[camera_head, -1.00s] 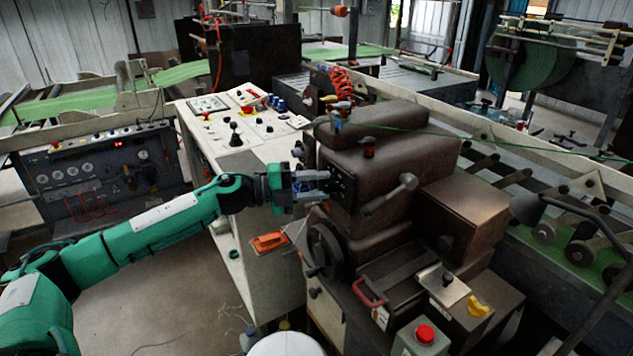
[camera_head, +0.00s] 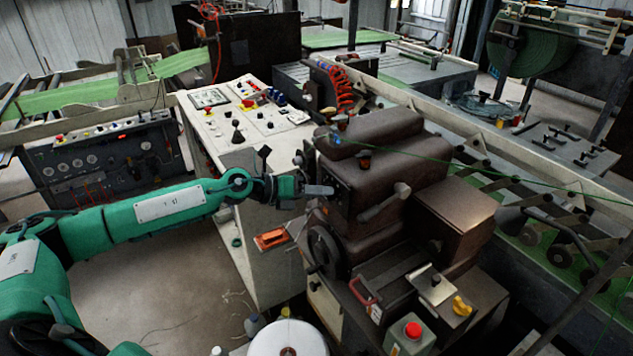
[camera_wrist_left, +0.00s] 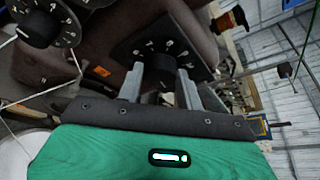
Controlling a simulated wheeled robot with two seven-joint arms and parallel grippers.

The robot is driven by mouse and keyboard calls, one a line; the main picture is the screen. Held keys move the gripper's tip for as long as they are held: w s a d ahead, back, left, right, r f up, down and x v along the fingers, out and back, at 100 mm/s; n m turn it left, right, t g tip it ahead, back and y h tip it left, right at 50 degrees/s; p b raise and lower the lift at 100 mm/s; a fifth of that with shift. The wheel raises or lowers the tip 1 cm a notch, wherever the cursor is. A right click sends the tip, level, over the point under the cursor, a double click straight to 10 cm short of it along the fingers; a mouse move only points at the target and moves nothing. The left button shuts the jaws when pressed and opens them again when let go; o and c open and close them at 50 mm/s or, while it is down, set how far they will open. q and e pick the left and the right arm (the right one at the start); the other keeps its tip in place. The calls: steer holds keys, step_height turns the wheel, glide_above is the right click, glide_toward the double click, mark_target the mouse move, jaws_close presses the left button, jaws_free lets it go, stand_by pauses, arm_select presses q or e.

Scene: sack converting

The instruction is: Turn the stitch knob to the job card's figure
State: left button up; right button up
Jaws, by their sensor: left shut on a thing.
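My left gripper (camera_head: 322,190) is at the front face of the brown sewing machine head (camera_head: 372,172). In the left wrist view its two fingers (camera_wrist_left: 160,76) are closed on a black knob (camera_wrist_left: 160,62) in front of a dark dial plate (camera_wrist_left: 192,62) with white figures. Which figure the knob points to cannot be told. A second black knob with white figures (camera_wrist_left: 40,24) is at the upper left of that view. In the head view the held knob is hidden by the gripper. I cannot pick out a readable job card. My right gripper is not in view.
A handwheel (camera_head: 324,248) and a red handle (camera_head: 364,290) are below the gripper. A white control desk (camera_head: 215,130) stands behind the arm. A red button on a grey-green box (camera_head: 412,330) and a white spool (camera_head: 287,340) are in front. Green thread runs to the right.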

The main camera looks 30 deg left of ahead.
arm_select(q)
steer(key=shift+d+m+y+p, duration=0.1)
steer(key=shift+m+y+p, duration=0.2)
steer(key=shift+m+p, duration=0.35)
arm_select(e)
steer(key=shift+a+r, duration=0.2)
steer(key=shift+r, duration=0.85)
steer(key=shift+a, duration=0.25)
arm_select(q)
steer(key=o, duration=1)
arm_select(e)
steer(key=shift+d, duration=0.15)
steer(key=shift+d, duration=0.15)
